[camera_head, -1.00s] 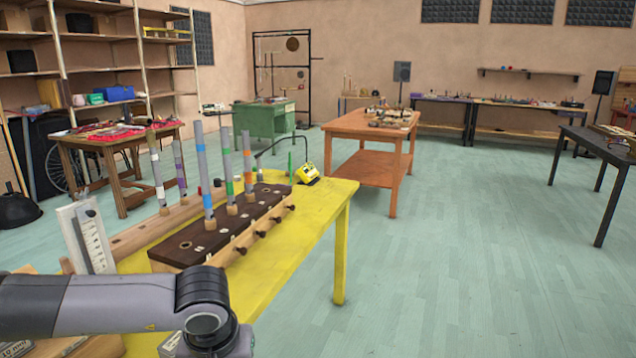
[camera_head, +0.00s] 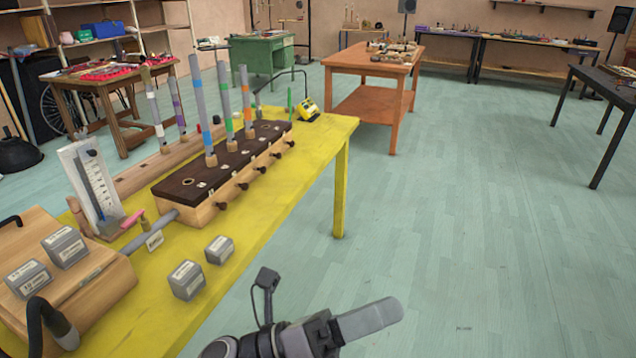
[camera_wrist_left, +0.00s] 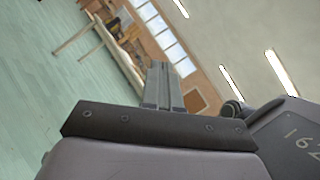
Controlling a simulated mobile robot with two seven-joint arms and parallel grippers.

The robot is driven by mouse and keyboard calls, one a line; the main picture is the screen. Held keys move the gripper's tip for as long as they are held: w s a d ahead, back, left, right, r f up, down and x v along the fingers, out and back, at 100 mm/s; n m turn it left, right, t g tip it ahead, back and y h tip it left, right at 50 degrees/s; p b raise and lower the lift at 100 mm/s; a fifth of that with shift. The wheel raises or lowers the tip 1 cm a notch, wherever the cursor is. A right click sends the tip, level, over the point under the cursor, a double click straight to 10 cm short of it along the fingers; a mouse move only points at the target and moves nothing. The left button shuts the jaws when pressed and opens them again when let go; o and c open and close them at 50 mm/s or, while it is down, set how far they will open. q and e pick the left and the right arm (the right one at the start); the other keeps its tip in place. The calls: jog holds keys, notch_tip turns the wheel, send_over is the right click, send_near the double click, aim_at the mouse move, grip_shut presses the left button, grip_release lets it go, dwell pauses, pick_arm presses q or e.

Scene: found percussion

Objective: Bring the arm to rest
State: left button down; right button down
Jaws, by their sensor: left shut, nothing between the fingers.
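My left gripper (camera_head: 368,320) shows at the bottom of the head view, over the floor to the right of the yellow table (camera_head: 268,222). Its fingers are together, with nothing between them, and point to the right. The left wrist view also shows the closed fingers (camera_wrist_left: 163,85), with the room tilted behind them. My right gripper is in neither view.
A dark-topped block (camera_head: 215,160) with several upright banded tubes stands on the yellow table. A wooden box (camera_head: 100,285), grey labelled blocks (camera_head: 186,280) and a white gauge (camera_head: 90,185) are nearer. An orange table (camera_head: 372,62) stands beyond.

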pick_arm(q)
jog(key=w+a+f+n+t+y, duration=0.3)
jog(key=a+f+n+t+y, duration=0.35)
jog(key=n, duration=0.65)
jog(key=w+a+f+n+t+y, duration=0.3)
jog(key=a+f+n+t+y, duration=0.3)
jog(key=n, duration=0.6)
jog(key=s+a+f+n+g+y, duration=0.2)
jog(key=s+a+f+n, duration=0.3)
jog(key=f, duration=0.3)
jog(key=s+a+f+n+g+y+p, duration=0.1)
jog(key=s+a+f+n+g+y, duration=0.2)
jog(key=a+f+n, duration=0.4)
jog(key=shift+s+a+f+n+y, duration=0.45)
jog(key=shift+s+a+y, duration=0.25)
jog(key=shift+s, duration=0.55)
jog(key=c, duration=1.1)
grip_release()
jog(key=shift+s+a+f+n+g, duration=0.3)
jog(key=shift+s+f+n+g, duration=0.05)
jog(key=shift+s, duration=0.15)
jog(key=shift+s+a+f+n+g, duration=0.3)
jog(key=shift+s+f, duration=0.05)
jog(key=shift+s, duration=0.1)
